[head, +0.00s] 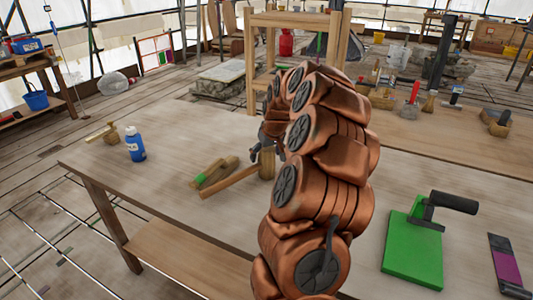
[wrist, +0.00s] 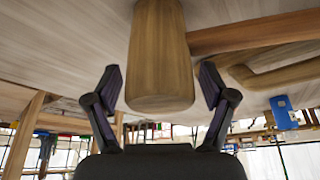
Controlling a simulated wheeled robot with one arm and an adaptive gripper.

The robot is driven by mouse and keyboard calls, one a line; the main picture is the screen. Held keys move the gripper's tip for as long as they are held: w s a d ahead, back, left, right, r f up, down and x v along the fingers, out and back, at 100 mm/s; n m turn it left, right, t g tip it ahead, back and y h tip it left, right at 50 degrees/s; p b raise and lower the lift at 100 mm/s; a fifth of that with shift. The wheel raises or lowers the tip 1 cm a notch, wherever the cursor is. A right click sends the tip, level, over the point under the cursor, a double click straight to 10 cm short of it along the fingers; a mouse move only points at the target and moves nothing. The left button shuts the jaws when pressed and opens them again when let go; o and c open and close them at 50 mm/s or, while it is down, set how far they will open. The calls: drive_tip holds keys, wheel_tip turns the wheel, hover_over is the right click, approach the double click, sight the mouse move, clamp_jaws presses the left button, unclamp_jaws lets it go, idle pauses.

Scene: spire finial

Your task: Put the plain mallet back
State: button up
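A plain wooden mallet lies on the worktable, its handle (head: 228,183) pointing left and its round head (head: 267,165) standing beside my arm. In the wrist view the mallet head (wrist: 160,50) shows between the fingertips, with its handle (wrist: 250,36) running right. My gripper (head: 265,143) is at the head, partly hidden by my arm; in the wrist view my gripper (wrist: 160,85) is open, with a gap visible on both sides of the head. A wooden piece with a green band (head: 214,174) lies just behind the plain mallet's handle.
A blue bottle (head: 135,144) and another wooden mallet-like tool (head: 104,133) are on the table's left part. A green float (head: 413,248) and a purple-marked tool (head: 507,268) lie at right. A wooden shelf frame (head: 252,60) stands behind. The table's front left is clear.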

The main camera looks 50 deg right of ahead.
drive_tip(key=shift+s+r, duration=0.1)
drive_tip(key=shift+r, duration=0.35)
drive_tip(key=b+v, duration=0.1)
drive_tip(key=v, duration=1)
drive_tip(key=shift+r, duration=0.2)
drive_tip(key=s+a+f+n+g+y, duration=0.1)
drive_tip(key=s+a, duration=0.1)
drive_tip(key=a, duration=0.8)
drive_tip(key=s+a+f+n+g, duration=0.1)
drive_tip(key=s+a, duration=0.1)
drive_tip(key=a, duration=0.7)
drive_tip(key=s+a+f+n+g+y, duration=0.1)
drive_tip(key=s+a+n, duration=0.1)
drive_tip(key=a, duration=0.8)
drive_tip(key=s+a+f+g, duration=0.1)
drive_tip(key=s+a+f, duration=0.1)
drive_tip(key=s, duration=0.4)
drive_tip(key=s+a+f+g, duration=0.1)
drive_tip(key=s+a+f, duration=0.2)
drive_tip(key=s+a, duration=0.2)
drive_tip(key=s+a+f+g, duration=0.1)
drive_tip(key=s+a+f, duration=0.2)
drive_tip(key=s, duration=0.6)
drive_tip(key=shift+a, duration=0.25)
drive_tip(key=shift+s, duration=0.15)
